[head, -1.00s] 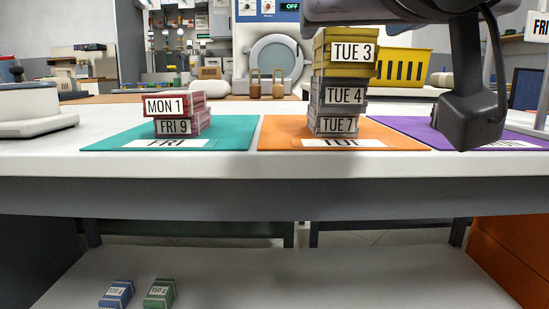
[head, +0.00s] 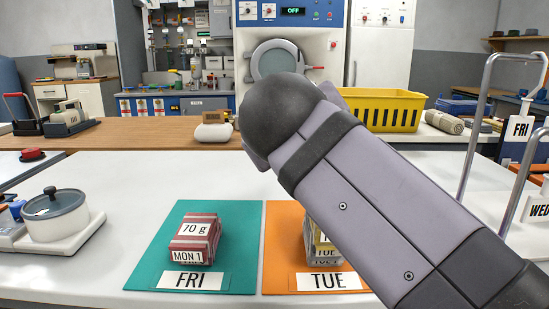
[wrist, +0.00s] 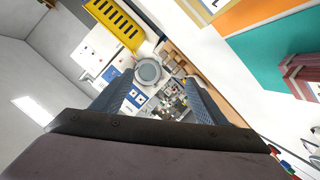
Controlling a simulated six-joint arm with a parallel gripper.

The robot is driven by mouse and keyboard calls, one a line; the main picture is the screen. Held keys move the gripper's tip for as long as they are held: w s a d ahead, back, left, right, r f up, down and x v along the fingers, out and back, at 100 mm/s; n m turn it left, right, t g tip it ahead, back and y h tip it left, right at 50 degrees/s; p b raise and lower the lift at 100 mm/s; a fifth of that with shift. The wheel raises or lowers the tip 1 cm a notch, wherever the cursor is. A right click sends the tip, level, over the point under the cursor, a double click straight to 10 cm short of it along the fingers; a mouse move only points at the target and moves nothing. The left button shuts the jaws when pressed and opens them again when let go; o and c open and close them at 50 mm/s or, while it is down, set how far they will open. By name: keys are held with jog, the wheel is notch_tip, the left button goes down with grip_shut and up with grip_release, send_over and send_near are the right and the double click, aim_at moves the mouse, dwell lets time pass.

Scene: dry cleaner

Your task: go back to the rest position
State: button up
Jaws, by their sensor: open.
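My gripper (wrist: 163,90) is open and empty in the wrist view, its two dark fingers spread apart, with the machine's round door beyond them. In the head view my arm crosses the centre and right, and the fingers do not show. A red stack marked MON 1 (head: 195,238) sits on the teal FRI mat (head: 150,270); it also shows in the wrist view (wrist: 302,72). A stack (head: 322,245) on the orange TUE mat (head: 283,255) is mostly hidden behind my arm. The purple mat does not show in the head view.
A pot (head: 55,215) stands on a white base at left. A yellow basket (head: 388,108) stands behind the counter's right side. Metal rails with FRI and WED tags (head: 519,128) stand at right. The white counter (head: 115,185) is clear between pot and mats.

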jog(key=w+d+g+h+p, duration=0.1)
jog(key=w+d+g+p, duration=0.4)
jog(key=d+p, duration=1.3)
jog(key=s+a+f+m+g+y+p, duration=0.1)
jog(key=s+a+f+m+g+p, duration=0.1)
jog(key=s+p, duration=0.6)
jog(key=s+a+f+m+g+y+p, duration=0.1)
jog(key=s+a+f+m+g+p, duration=0.1)
jog(key=s+p, duration=0.5)
jog(key=s+a+f+m+g+y+p, duration=0.1)
jog(key=s+a+f+g+p, duration=0.2)
jog(key=s+f+g+p, duration=0.2)
jog(key=s+p, duration=0.3)
jog(key=s, duration=0.2)
jog(key=shift+s+a+m+p, duration=0.25)
jog(key=shift+m+p, duration=0.05)
jog(key=shift+m, duration=0.1)
